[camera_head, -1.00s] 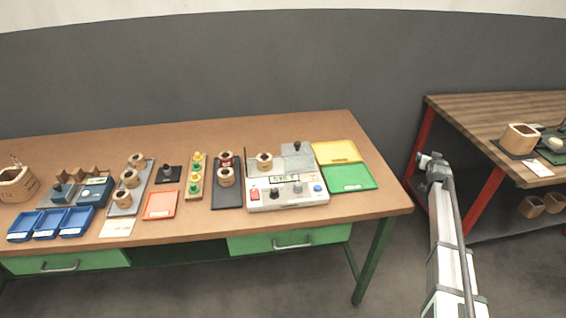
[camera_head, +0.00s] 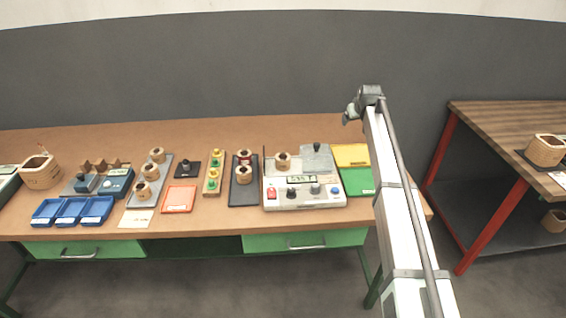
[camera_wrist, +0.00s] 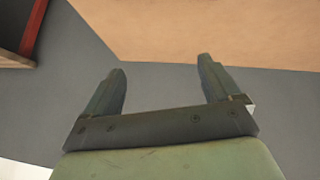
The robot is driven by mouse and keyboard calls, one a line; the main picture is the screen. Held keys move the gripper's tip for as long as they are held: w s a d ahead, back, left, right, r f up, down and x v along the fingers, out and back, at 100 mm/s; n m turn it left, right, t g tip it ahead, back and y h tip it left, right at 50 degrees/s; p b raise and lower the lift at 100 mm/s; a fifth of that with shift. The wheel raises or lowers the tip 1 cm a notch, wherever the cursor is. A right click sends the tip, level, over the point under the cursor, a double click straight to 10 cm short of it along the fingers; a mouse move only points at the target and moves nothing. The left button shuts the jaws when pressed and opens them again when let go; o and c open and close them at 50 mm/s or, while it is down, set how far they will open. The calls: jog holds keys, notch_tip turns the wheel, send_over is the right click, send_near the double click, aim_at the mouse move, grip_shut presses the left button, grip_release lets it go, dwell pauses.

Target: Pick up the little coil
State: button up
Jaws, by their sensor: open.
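Several little wooden coils stand on the long bench in the head view. One coil (camera_head: 283,161) sits on the white tester (camera_head: 305,201). Two are on a black mat (camera_head: 241,195), the front one a coil (camera_head: 243,174) and the rear one a coil (camera_head: 245,157) with red in it. Three stand on a grey tray (camera_head: 167,172), including a front coil (camera_head: 143,190). Which one is meant, I cannot tell. My gripper (camera_head: 351,113) is above the bench's right part, apart from all coils. In the wrist view my gripper (camera_wrist: 162,66) is open and empty.
Blue bins (camera_head: 72,211), an orange tray (camera_head: 179,199), yellow (camera_head: 350,155) and green trays (camera_head: 357,181) share the bench. A second bench (camera_head: 505,118) with red legs is at right. Bare tabletop (camera_wrist: 225,30) shows in the wrist view.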

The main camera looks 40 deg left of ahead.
jog(key=s+a+r+n+g+h, duration=0.1)
jog(key=s+a+n+g, duration=0.1)
jog(key=s+a, duration=0.45)
jog(key=s+a+n+g+h, duration=0.1)
jog(key=s+a+n+g, duration=0.15)
jog(key=s, duration=0.65)
notch_tip(320, 180, up, 2)
jog(key=n+g+h, duration=0.2)
jog(key=n+h, duration=0.1)
send_over(283, 162)
jog(key=w+a, duration=0.2)
jog(key=shift+m, duration=0.25)
notch_tip(283, 162, down, 13)
jog(key=shift+r, duration=0.1)
jog(key=c, duration=1.3)
